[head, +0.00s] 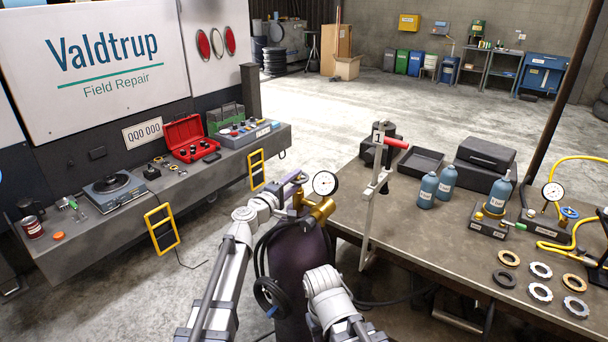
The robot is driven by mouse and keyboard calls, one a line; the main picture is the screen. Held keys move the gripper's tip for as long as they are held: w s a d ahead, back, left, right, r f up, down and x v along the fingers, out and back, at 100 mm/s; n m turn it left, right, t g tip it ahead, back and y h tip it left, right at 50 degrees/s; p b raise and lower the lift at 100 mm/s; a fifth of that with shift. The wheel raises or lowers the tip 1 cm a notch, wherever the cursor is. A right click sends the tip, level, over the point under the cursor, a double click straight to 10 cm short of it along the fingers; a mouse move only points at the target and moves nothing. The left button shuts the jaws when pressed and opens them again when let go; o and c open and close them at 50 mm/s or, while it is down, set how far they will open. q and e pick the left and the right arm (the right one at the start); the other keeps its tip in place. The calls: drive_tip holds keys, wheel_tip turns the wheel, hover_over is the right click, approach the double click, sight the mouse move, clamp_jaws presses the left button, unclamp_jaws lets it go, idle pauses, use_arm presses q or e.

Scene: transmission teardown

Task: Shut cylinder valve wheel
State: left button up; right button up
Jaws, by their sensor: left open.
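A dark purple gas cylinder (299,275) stands upright in front of me, between the bench and the truck. A brass valve (321,210) with a round white dial gauge (325,183) sits on its top. My left gripper (297,189) is open at the left side of the valve, close to it. I cannot tell whether it touches anything. The valve wheel cannot be made out clearly; the gripper and valve parts overlap there. My right arm shows low in the middle, in front of the cylinder, but its gripper is not in view.
A black hose (270,295) loops beside the cylinder. At right, a workbench (455,235) holds blue bottles (428,190), several rings and a second gauge. An upright pale bar (373,205) stands at its near edge. At left, a truck shelf (100,235) carries a red case (188,140).

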sight(304, 173)
use_arm(q)
drive_tip(key=x, duration=0.5)
drive_tip(key=shift+w, duration=0.1)
clamp_jaws()
idle(0.4)
